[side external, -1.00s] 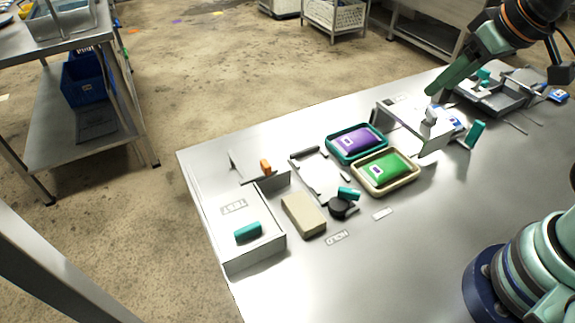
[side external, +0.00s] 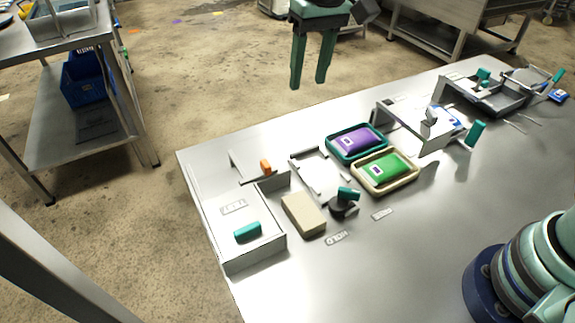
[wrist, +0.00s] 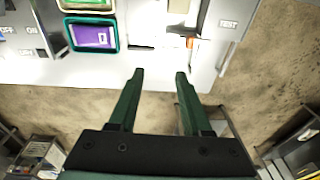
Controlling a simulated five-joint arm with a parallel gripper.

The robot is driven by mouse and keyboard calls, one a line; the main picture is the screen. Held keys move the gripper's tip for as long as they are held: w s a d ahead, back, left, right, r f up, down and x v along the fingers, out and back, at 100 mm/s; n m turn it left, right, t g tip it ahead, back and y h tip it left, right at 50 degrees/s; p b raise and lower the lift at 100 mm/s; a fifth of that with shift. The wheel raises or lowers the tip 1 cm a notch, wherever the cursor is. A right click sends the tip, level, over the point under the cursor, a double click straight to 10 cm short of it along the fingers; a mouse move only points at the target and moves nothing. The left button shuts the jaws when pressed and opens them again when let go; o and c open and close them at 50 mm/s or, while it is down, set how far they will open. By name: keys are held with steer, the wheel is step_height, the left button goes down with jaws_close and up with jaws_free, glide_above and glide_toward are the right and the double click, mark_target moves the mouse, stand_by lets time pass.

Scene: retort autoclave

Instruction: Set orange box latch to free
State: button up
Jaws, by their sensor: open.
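The orange latch (side external: 265,166) is a small orange block by the back wall of a white-metal box (side external: 257,257) at the table's left end. In the wrist view the orange latch (wrist: 190,42) shows at the top, right of centre, partly washed out by glare. My gripper (side external: 308,84) is open and empty, fingers pointing down, high up by the table's back edge and apart from the latch. In the wrist view my gripper's two spread fingers (wrist: 160,75) are below and left of the latch. I cannot read the latch's setting.
A teal block (side external: 248,231) is on the box's front part. A beige block (side external: 304,214), a dark knob with a teal handle (side external: 344,203), a purple pack in a teal tray (side external: 357,141) and a green pack in a cream tray (side external: 386,169) stand to the right. The table's front is clear.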

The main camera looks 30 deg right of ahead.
steer(key=g, duration=0.1)
glide_toward(265, 163)
steer(key=shift+h, duration=0.3)
steer(key=f, duration=0.9)
steer(key=shift+w+a, duration=0.1)
steer(key=shift+a, duration=0.1)
jaws_close()
stand_by(0.8)
